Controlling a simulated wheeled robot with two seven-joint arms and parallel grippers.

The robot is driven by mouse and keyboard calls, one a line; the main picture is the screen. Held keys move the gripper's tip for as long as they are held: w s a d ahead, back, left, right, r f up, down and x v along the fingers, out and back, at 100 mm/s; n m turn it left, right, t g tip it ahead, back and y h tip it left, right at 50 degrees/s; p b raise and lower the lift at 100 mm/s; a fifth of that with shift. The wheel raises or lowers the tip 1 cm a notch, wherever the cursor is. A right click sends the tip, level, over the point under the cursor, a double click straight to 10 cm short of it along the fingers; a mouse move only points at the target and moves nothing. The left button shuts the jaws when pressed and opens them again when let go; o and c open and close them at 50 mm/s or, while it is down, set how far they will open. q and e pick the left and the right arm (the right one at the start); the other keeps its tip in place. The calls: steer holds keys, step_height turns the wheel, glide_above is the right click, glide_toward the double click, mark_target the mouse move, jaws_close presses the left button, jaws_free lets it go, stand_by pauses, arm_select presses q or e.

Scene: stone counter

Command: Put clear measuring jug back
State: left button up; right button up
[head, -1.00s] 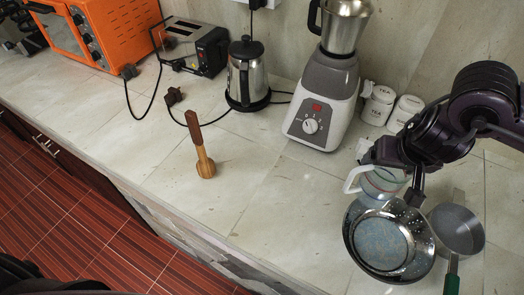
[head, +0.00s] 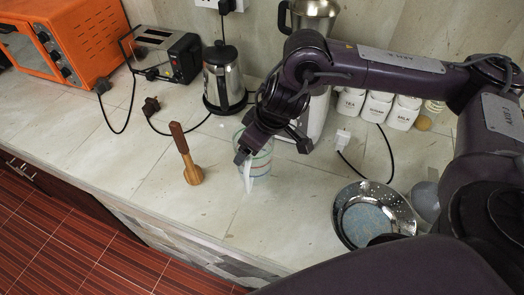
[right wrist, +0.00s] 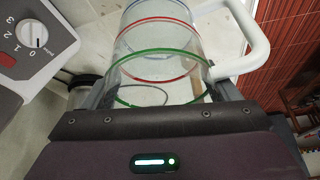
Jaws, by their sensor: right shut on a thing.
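The clear measuring jug (head: 261,168) has blue, red and green rings and a white handle (head: 248,178). My right gripper (head: 270,140) is shut on it from above. In the head view the jug looks roughly upright, in front of the blender and just right of the wooden masher. I cannot tell whether its base touches the counter. In the right wrist view the jug (right wrist: 155,45) lies between the two fingers (right wrist: 150,92), with its handle on the right side. My left gripper is not in view.
A blender (head: 315,118), partly hidden by my arm, and a kettle (head: 222,80) stand behind. A metal colander (head: 347,205) sits right. White canisters (head: 378,106) line the wall. The counter's front middle is clear.

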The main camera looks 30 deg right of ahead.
mark_target(269, 150)
steer(key=s+n+g+p, duration=0.1)
steer(key=n+p, duration=0.1)
steer(key=n, duration=0.2)
steer(key=s+n+g+y+p, duration=0.1)
steer(key=n+p, duration=0.1)
steer(key=n, duration=0.2)
steer(key=s+n+g+y+p, duration=0.1)
steer(key=n+g, duration=0.1)
steer(key=n, duration=0.2)
steer(key=shift+s+d+f+p, duration=0.2)
steer(key=shift+s+p, duration=0.1)
steer(key=shift+p, duration=0.1)
steer(key=n, duration=0.1)
steer(key=n+g, duration=0.1)
steer(key=s+n+p, duration=0.1)
steer(key=shift+d+f+n, duration=0.15)
steer(key=shift+d+n, duration=0.1)
steer(key=shift+n, duration=0.05)
step_height(269, 150, down, 7)
steer(key=b, duration=0.7)
steer(key=shift+f+b, duration=0.4)
steer(key=shift+f, duration=0.1)
steer(key=o, duration=1.3)
steer(key=shift+c, duration=0.2)
